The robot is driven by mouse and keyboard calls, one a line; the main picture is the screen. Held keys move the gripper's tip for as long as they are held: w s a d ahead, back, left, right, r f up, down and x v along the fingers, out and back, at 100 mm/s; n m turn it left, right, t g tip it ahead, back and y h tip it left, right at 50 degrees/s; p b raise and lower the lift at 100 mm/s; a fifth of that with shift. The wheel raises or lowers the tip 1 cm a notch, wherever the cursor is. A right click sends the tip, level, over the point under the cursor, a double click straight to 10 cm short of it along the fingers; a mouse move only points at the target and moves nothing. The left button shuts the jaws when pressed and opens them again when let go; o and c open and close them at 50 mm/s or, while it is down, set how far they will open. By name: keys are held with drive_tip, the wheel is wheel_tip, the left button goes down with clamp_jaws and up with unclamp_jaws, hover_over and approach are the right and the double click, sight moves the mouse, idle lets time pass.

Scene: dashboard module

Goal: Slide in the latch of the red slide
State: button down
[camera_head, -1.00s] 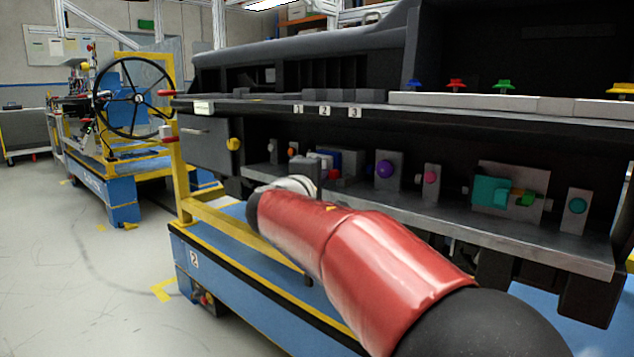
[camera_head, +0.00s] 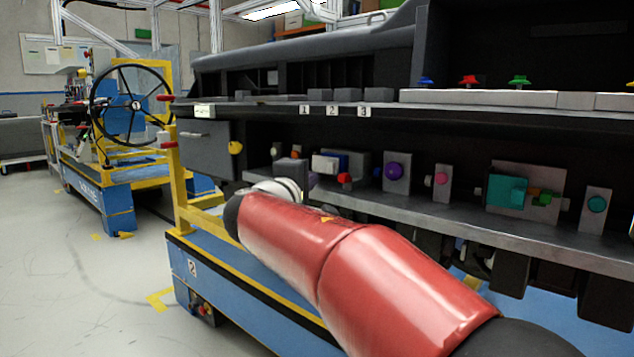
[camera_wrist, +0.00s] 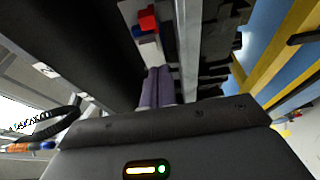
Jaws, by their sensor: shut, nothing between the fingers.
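In the wrist view a red block (camera_wrist: 148,20) and blue part sit at the top, beyond my fingertips. I cannot tell which red part is the slide, and its latch is not clear. My gripper (camera_wrist: 155,72) is shut and empty, its two grey-purple fingers together and pointing toward the red and blue parts, apparently short of them.
The metal shelf edge (camera_head: 450,215) runs below the parts. A purple knob (camera_head: 396,172), a pink knob (camera_head: 441,179) and a teal block (camera_head: 506,191) stand to the right. A yellow frame post (camera_head: 178,180) is at the left. A steering wheel (camera_head: 131,102) stands farther back.

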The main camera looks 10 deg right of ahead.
drive_tip(key=v, duration=0.6)
drive_tip(key=shift+s+a+f, duration=0.1)
drive_tip(key=shift+a+f, duration=0.05)
drive_tip(key=s+d+f+m+g+y+p, duration=0.25)
drive_tip(key=s+d+f+g, duration=0.2)
drive_tip(key=s, duration=0.35)
drive_tip(key=s+d+f+m+g+y+p, duration=0.1)
drive_tip(key=s+d+f+m+g+p, duration=0.3)
drive_tip(key=s, duration=0.3)
drive_tip(key=s+a+f+m+y+p, duration=0.2)
drive_tip(key=s+f+y, duration=0.1)
drive_tip(key=s, duration=0.3)
drive_tip(key=s+a+f+m+y+p, duration=0.1)
drive_tip(key=s+f+m+y+p, duration=0.1)
drive_tip(key=s+f+y, duration=0.2)
drive_tip(key=shift+s+a+f+g, duration=0.4)
drive_tip(key=shift+s+f, duration=0.25)
drive_tip(key=shift+s, duration=0.95)
drive_tip(key=shift+m, duration=0.25)
